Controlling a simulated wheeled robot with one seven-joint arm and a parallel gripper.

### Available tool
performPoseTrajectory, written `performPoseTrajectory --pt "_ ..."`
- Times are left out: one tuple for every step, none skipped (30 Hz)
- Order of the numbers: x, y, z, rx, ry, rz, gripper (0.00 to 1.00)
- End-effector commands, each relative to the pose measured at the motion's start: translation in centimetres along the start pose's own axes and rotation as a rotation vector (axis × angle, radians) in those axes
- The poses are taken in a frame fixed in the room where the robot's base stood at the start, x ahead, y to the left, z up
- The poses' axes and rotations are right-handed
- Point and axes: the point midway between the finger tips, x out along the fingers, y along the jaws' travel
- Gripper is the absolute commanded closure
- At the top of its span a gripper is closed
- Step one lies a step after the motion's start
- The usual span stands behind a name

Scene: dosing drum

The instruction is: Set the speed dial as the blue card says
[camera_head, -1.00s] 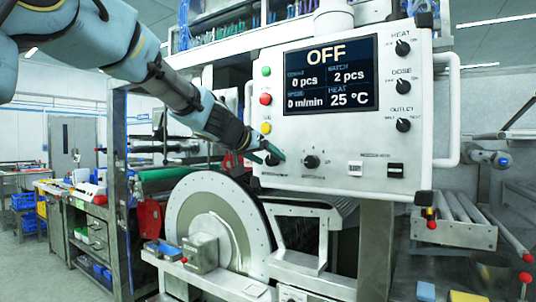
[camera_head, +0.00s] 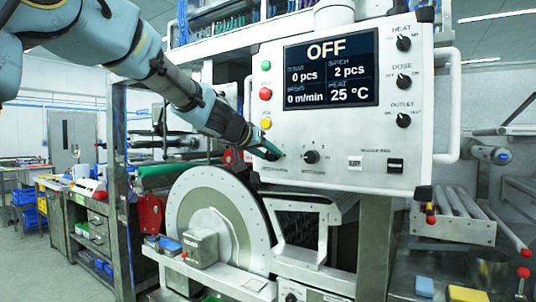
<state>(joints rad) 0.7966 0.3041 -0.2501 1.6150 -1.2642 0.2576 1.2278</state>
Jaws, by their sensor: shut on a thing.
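My gripper (camera_head: 274,152) is at the lower left of the white control panel (camera_head: 340,140), its fingers shut on a small dark dial that they mostly hide. The dial's pointer and setting cannot be read. Another black dial (camera_head: 311,156) is just to the right, apart from the fingers, with labels too small to read. The screen (camera_head: 330,75) reads OFF, with 0 m/min in its speed field. A small blue piece (camera_head: 424,287) lies at the lower right; I cannot tell whether it is the blue card, and no writing on it is legible.
Red (camera_head: 265,93), green and yellow buttons line the panel's left edge, close to my arm. HEAT (camera_head: 403,44), DOSE and OUTLET knobs run down its right side. Two small switches sit at the panel's lower right. A large drum wheel (camera_head: 220,220) stands below my gripper.

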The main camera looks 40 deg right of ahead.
Motion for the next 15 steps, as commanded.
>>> performPoseTrajectory --pt "-0.01 -0.02 0.00 0.000 0.000 0.000 0.99" --pt "-0.01 -0.02 0.00 0.000 0.000 0.000 1.00" --pt "-0.01 -0.02 0.00 0.000 0.000 0.000 1.00" --pt "-0.01 -0.02 0.00 0.000 0.000 0.000 1.00" --pt "-0.01 -0.03 0.00 0.000 0.000 0.000 1.00" --pt "0.00 -0.03 0.01 -0.001 0.000 0.000 1.00" --pt "0.00 -0.04 0.02 -0.003 0.000 0.000 1.00" --pt "0.01 -0.04 0.03 -0.005 0.000 0.001 1.00" --pt "0.02 -0.06 0.05 -0.010 0.000 0.003 1.00" --pt "0.02 -0.07 0.06 -0.014 0.000 0.005 1.00" --pt "0.03 -0.09 0.07 -0.019 0.000 0.007 1.00" --pt "0.05 -0.13 0.11 -0.030 -0.001 0.011 1.00" --pt "0.06 -0.15 0.13 -0.038 -0.001 0.014 1.00" --pt "0.07 -0.17 0.17 -0.050 -0.002 0.019 1.00" --pt "0.09 -0.20 0.22 -0.068 -0.003 0.026 1.00"
